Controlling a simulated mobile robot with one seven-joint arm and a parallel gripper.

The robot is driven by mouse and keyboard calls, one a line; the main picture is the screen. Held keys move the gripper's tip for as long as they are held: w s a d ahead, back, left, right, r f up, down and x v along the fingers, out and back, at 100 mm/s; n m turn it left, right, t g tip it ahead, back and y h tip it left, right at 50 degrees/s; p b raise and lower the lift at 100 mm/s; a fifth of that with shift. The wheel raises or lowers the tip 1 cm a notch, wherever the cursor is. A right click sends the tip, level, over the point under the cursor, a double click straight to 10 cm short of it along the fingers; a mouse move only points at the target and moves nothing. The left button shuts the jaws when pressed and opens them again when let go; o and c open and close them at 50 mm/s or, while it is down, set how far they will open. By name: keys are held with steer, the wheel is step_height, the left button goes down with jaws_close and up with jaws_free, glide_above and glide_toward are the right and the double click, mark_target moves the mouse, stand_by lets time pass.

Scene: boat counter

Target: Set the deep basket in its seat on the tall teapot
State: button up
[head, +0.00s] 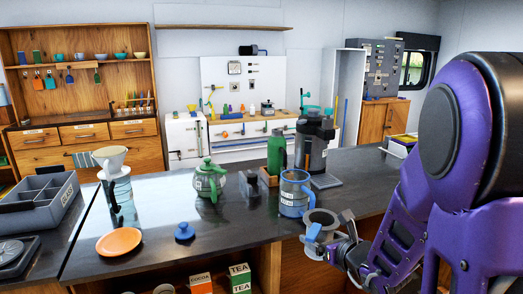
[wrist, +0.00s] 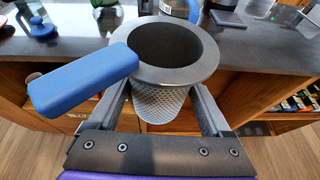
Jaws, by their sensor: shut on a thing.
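The deep basket (head: 321,219) has a wide grey ring rim, a mesh body (wrist: 162,108) and a blue grip tab (wrist: 83,80). My gripper (head: 328,246) is shut on it, a finger on each side of the mesh below the rim in the wrist view. The basket is held upright in front of the counter edge. A tall, open-topped vessel with blue parts and a label, apparently the tall teapot (head: 294,194), stands on the counter just left of and beyond the basket. The basket is apart from it. The seat inside its mouth is not clearly visible.
A blue knobbed lid (head: 184,232) and an orange plate (head: 119,242) lie on the dark counter (head: 240,238). A green teapot (head: 209,180) stands farther left. Behind the tall teapot are a green bottle (head: 277,152) and a dark machine (head: 315,145). A grey divided tray (head: 40,204) is at far left.

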mark_target(319, 259)
steer(key=shift+s+a+f, duration=0.15)
steer(key=shift+s+a, duration=0.1)
steer(key=shift+a, duration=0.05)
steer(key=shift+f, duration=0.25)
steer(key=f, duration=0.1)
steer(key=s+f, duration=0.1)
steer(key=f, duration=0.3)
steer(key=shift+s+f, duration=0.1)
steer(key=shift+s, duration=0.15)
steer(key=shift+d, duration=0.1)
